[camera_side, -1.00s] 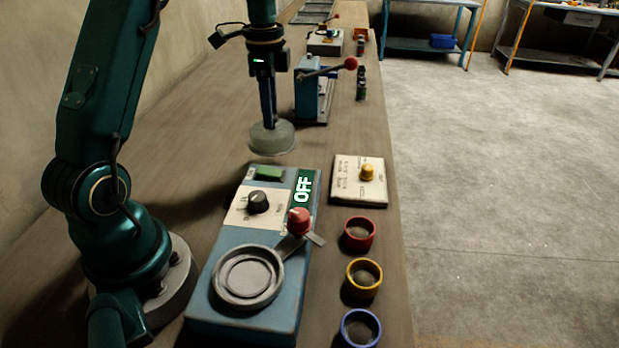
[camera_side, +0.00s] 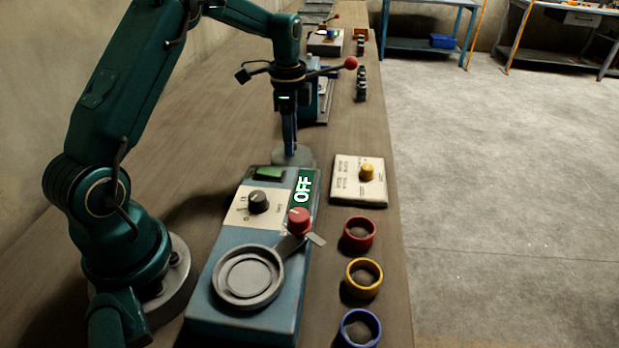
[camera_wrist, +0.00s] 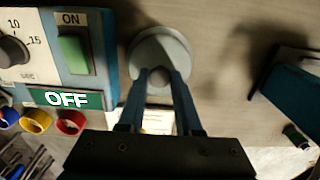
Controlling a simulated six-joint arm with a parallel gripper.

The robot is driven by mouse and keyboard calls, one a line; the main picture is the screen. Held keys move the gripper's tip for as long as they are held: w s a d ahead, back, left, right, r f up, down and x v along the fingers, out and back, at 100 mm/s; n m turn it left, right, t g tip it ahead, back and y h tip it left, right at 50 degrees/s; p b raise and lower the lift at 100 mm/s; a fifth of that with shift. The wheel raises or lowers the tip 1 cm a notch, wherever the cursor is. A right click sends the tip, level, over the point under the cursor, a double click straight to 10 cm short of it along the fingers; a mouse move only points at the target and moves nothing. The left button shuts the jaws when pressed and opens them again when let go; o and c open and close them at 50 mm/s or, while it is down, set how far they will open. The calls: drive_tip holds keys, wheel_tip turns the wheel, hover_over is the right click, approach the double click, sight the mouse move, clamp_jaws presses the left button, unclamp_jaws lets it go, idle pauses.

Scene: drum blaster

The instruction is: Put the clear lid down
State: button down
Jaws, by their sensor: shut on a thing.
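The clear lid (camera_side: 306,156) is a pale, greyish disc with a small knob, just behind the far end of the blue blaster machine (camera_side: 250,285) in the side view. The machine hides its near part. My gripper (camera_side: 290,150) points down and is shut on the lid's knob. In the wrist view, both fingertips (camera_wrist: 160,76) close around the knob of the round lid (camera_wrist: 158,42), next to the machine's end. I cannot tell whether the lid touches the bench. The machine has a round grey seat (camera_side: 248,278), a red-knobbed arm (camera_side: 299,222) and a sign (camera_side: 303,192) reading OFF.
A cream plate with a yellow knob (camera_side: 367,172) lies right of the machine. Red (camera_side: 359,233), yellow (camera_side: 364,278) and blue (camera_side: 360,328) rings line the bench's right side. A blue press with a red-ball lever (camera_side: 350,63) stands behind my gripper. Bench at left is clear.

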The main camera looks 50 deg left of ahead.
drive_tip(key=c, duration=0.6)
unclamp_jaws()
wheel_tip(320, 180, up, 11)
drive_tip(key=s+d+r+n+t, duration=0.2)
drive_tip(key=s+d+r, duration=0.1)
drive_tip(key=d+r, duration=0.2)
drive_tip(key=s+d+f+n+t, duration=0.1)
drive_tip(key=s+d+f+n, duration=0.1)
drive_tip(key=s+d, duration=0.3)
drive_tip(key=s+d+f+n+t, duration=0.2)
drive_tip(key=s+d+n, duration=0.2)
drive_tip(key=s, duration=0.6)
drive_tip(key=shift+d+f+n+t, duration=0.3)
drive_tip(key=shift+d+f+n, duration=0.1)
drive_tip(key=shift+n, duration=0.1)
drive_tip(key=shift+a, duration=0.1)
